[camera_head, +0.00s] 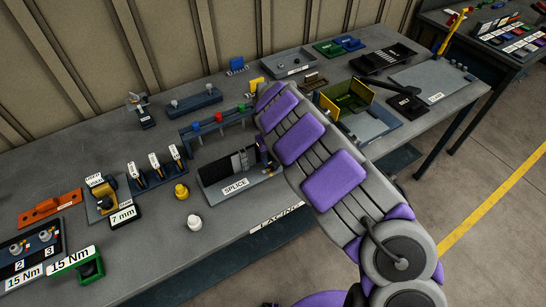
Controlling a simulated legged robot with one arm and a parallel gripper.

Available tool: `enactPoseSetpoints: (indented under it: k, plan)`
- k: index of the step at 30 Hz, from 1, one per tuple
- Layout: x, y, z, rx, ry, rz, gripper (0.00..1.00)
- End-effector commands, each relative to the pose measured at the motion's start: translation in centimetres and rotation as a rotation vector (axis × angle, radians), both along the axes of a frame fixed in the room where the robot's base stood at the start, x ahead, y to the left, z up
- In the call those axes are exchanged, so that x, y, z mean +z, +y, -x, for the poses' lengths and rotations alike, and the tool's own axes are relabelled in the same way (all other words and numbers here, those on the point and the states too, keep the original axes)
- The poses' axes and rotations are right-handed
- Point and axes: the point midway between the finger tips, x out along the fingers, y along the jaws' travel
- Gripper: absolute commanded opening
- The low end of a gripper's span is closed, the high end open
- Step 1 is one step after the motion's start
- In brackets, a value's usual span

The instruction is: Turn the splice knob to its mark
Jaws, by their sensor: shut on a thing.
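The splice station (234,184) is a dark tray with a white SPLICE label on its front, standing on the workbench near the middle of the picture. Grey and black blocks sit inside it. My arm, grey with purple pads, reaches in from the lower right and crosses the view just right of the station.
A yellow-walled box (348,97) lies right of my arm.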

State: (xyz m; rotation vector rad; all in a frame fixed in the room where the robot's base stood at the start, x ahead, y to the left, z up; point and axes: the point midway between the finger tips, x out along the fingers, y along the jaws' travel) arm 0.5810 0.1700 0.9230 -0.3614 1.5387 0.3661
Motion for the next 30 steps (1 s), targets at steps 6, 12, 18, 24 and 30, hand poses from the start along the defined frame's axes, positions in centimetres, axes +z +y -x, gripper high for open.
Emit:
enactPoseSetpoints:
  k: [6,12,18,24,30]
  plan:
    - [-0.06,-0.1,0.14,-0.11,0.005,0.004,0.2]
    - [-0.11,-0.09,0.19,-0.133,0.007,0.003,0.2]
    - [-0.11,-0.11,0.19,-0.132,0.007,0.003,0.57]
    - [-0.1,-0.16,0.07,-0.132,0.006,0.003,0.76]
    - [-0.06,-0.22,0.02,-0.132,0.005,0.002,0.76]
